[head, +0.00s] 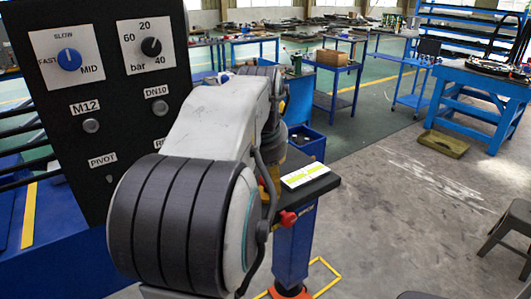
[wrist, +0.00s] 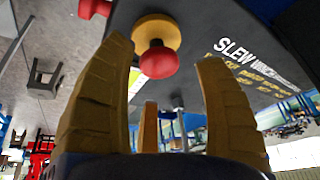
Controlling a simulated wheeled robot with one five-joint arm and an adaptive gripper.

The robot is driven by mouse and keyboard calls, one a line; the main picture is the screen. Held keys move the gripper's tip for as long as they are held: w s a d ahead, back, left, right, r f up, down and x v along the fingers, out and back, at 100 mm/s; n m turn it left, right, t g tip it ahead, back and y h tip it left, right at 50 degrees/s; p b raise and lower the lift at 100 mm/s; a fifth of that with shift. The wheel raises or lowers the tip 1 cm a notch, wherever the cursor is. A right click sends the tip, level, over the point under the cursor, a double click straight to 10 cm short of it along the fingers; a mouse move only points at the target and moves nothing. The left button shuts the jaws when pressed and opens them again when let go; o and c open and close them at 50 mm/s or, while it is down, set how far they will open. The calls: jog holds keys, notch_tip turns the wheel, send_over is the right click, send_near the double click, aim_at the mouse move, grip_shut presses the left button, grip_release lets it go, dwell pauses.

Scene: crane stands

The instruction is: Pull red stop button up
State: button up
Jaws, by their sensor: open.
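The red stop button (wrist: 159,63) shows in the wrist view as a round red head on a yellow collar (wrist: 157,30), mounted on a dark panel (wrist: 205,20). My gripper (wrist: 165,55) is open, with one yellow finger on each side of the button. The button lies between the fingertips, and I see a gap to each finger. In the head view my arm hides most of the gripper and the button. A red knob (head: 288,218) shows at the near side of the blue stand (head: 294,245); I cannot tell which control it is.
A second red knob (wrist: 95,8) is at the wrist view's top left edge. A slew winch label (wrist: 245,55) and a silver lever (wrist: 179,112) are close by. A dark control board (head: 85,90) stands left of my arm. Floor on the right is mostly clear before a stool (head: 512,225).

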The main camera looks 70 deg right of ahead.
jog(key=v, duration=1)
jog(key=shift+r, duration=0.25)
jog(key=shift+a, duration=0.15)
